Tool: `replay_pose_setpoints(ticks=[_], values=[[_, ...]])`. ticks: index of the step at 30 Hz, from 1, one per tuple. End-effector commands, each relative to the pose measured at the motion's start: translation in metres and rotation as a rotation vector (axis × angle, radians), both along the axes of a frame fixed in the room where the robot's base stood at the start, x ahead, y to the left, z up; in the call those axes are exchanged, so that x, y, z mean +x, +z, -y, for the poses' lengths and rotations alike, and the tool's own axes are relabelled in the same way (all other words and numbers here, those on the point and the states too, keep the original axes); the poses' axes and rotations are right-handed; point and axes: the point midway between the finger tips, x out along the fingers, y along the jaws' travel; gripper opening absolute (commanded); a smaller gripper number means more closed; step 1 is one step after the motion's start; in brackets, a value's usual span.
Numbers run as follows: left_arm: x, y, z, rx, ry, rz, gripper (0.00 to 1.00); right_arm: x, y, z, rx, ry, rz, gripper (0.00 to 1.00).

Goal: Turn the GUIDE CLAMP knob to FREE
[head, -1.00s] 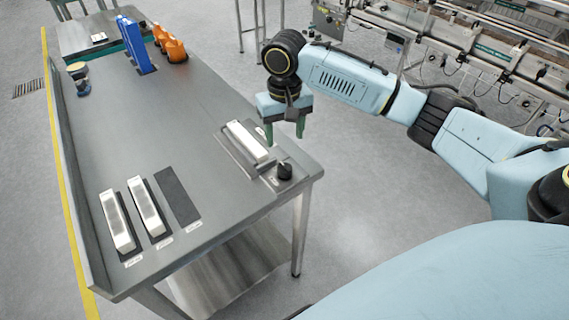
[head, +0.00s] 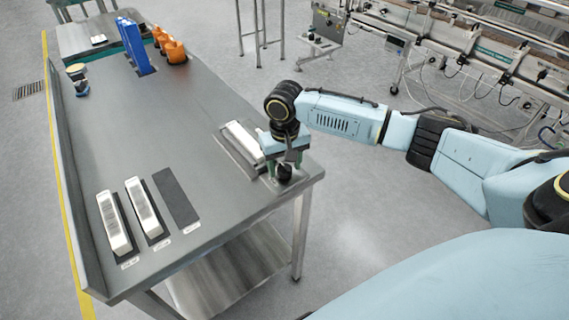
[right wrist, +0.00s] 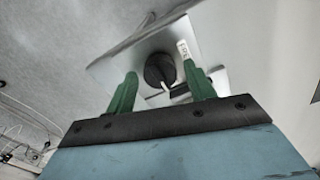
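The black GUIDE CLAMP knob (head: 284,171) sits on a small plate near the right front corner of the bench. In the right wrist view the knob (right wrist: 159,69) is round and black with a white pointer line, beside a small white label (right wrist: 184,49) too small to read. My right gripper (head: 284,166) is just above the knob and pointing down. In the right wrist view its green fingers (right wrist: 160,82) are open, one on each side of the knob's near side, with gaps between them and the knob. My left gripper is not in view.
A white bar in a metal holder (head: 240,142) lies just left of the knob. Two white bars (head: 114,222) and an empty dark slot (head: 176,196) are at the front left. Blue (head: 134,46) and orange parts (head: 174,50) stand at the back. The bench middle is clear.

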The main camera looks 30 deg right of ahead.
Motion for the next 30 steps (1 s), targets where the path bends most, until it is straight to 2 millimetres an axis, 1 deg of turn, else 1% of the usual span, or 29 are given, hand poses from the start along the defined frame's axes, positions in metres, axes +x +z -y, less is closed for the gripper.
replay_pose_setpoints(ticks=[1, 9, 14, 20, 26, 30], values=[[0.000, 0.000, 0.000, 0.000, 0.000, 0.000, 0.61, 0.000, 0.000, 0.000, 0.000, 0.000, 0.000, 0.46], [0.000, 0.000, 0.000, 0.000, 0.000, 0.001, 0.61, 0.000, 0.000, 0.000, 0.000, 0.000, 0.000, 0.12], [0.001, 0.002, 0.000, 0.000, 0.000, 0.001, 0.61, 0.000, 0.001, 0.000, 0.000, 0.007, 0.000, 0.12], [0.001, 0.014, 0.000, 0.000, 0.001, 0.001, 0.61, 0.000, 0.003, 0.000, 0.000, 0.062, -0.001, 0.12], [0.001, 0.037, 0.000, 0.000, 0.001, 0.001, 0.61, 0.000, 0.006, 0.000, 0.001, 0.191, -0.003, 0.12], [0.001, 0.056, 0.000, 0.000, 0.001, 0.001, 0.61, -0.001, 0.006, -0.001, 0.002, 0.315, -0.004, 0.12]])
